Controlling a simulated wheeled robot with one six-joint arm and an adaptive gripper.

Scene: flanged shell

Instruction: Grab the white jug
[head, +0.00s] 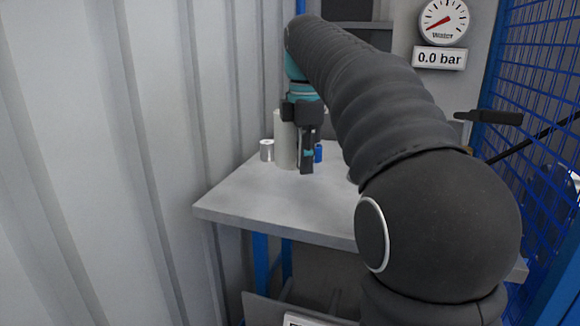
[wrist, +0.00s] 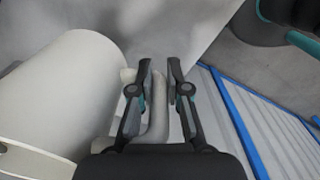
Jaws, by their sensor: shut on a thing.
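The white jug (head: 285,143) stands at the back of the table in the head view, partly hidden by my gripper (head: 306,160). In the wrist view the jug's large pale body (wrist: 60,90) fills the left side, with its handle (wrist: 157,125) towards the middle. My gripper (wrist: 160,72) has its two fingers on either side of the handle and is shut on it. The fingertips are close together, with a narrow gap between them.
The grey table (head: 250,200) is bare at its front left. A small silver can (head: 266,150) stands left of the jug, and a blue object (head: 318,153) stands just right of my gripper. A corrugated wall (head: 110,160) borders the left; blue mesh fencing (head: 540,60) borders the right.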

